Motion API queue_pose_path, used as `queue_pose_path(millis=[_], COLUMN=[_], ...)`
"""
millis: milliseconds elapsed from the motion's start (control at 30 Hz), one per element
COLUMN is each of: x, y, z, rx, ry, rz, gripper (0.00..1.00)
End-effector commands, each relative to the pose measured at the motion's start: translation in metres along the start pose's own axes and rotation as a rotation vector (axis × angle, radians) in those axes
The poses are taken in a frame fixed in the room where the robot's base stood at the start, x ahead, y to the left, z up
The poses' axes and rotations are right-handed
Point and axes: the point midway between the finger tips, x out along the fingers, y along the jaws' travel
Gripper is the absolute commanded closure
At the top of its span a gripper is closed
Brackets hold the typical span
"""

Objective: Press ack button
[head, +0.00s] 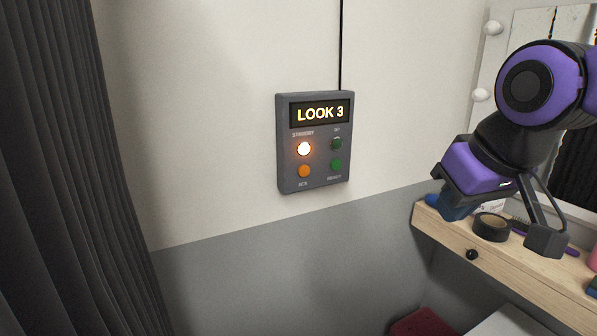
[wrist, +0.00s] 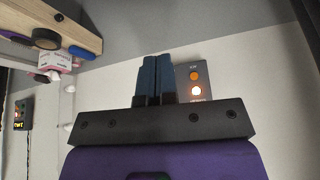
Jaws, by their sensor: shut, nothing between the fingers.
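A grey cue panel (head: 284,150) hangs on the wall, with a lit "LOOK 3" display (head: 320,112). Its orange ack button (head: 304,171) is at lower left, below the glowing standby lamp (head: 304,148). Two green buttons are on the right side, the upper one (head: 337,144) and the lower one (head: 336,165). My gripper (head: 454,210) is to the right of the panel and apart from it, above the shelf. In the wrist view its blue fingers (wrist: 153,76) are together and empty. The panel shows just right of them, with the ack button (wrist: 194,75) visible.
A wooden shelf (head: 520,275) at right holds a black tape roll (head: 491,228), a purple brush and other small items. A mirror with bulbs (head: 494,28) stands behind my arm. A dark curtain (head: 50,160) hangs at left. The space before the panel is clear.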

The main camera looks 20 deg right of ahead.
Motion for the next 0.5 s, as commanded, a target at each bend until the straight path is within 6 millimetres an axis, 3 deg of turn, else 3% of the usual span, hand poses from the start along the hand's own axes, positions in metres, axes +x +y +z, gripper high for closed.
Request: queue_pose_path(millis=[233, 500], x=[0.015, 0.059], y=[0.012, 0.046], z=[-0.007, -0.046], rx=[-0.180, -0.855], ry=[-0.077, -0.343], rz=[0.095, 0.377], gripper=[1.00, 1.00])
